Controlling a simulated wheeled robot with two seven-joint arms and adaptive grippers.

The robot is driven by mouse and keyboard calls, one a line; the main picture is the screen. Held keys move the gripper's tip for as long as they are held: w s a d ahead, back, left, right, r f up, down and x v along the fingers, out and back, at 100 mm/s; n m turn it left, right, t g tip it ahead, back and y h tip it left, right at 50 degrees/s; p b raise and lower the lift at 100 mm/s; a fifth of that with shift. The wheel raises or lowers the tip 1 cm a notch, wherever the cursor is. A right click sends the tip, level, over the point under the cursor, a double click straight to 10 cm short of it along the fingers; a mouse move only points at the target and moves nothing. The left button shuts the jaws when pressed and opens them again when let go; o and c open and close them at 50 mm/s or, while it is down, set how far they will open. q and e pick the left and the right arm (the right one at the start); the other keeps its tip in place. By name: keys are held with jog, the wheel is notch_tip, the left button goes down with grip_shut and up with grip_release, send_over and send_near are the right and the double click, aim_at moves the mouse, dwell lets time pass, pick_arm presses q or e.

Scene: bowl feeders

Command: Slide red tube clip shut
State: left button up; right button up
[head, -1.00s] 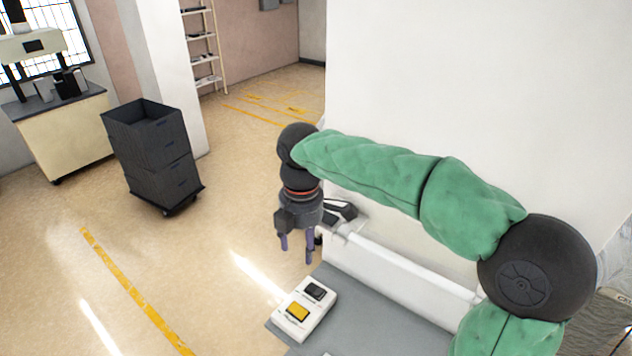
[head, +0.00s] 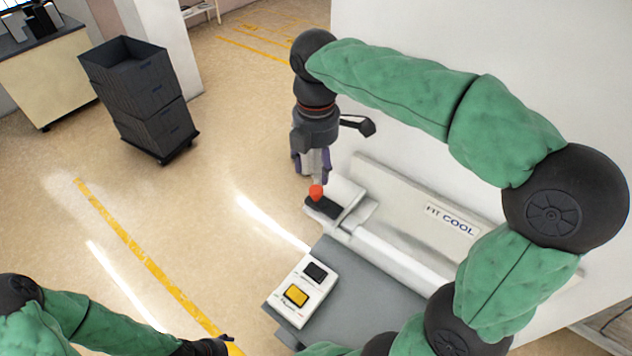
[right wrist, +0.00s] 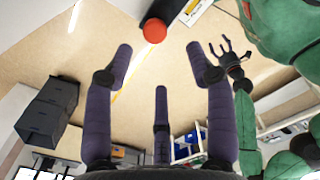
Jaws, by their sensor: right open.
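Whether the clip is slid open or shut is too small to tell. My left gripper (head: 208,346) is at the bottom edge; the right wrist view shows its fingers spread (right wrist: 228,50).
A white control box (head: 300,290) with a black and a yellow button sits on the grey surface (head: 370,290). The white machine (head: 400,200) runs along the wall at right. Dark stacked crates (head: 140,95) stand on the floor at left; the floor between is clear.

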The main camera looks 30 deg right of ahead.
aim_at(316, 188)
jog(key=f, duration=0.6)
jog(key=shift+w+d+f, duration=0.15)
jog(key=shift+w+d, duration=0.1)
jog(key=shift+w, duration=0.1)
jog(key=shift+s+a+f, duration=0.1)
jog(key=shift+s+f, duration=0.05)
jog(key=shift+f, duration=0.55)
jog(key=shift+w+f, duration=0.2)
jog(key=shift+f, duration=0.1)
jog(key=shift+s, duration=0.1)
jog(key=shift+c, duration=0.9)
grip_shut()
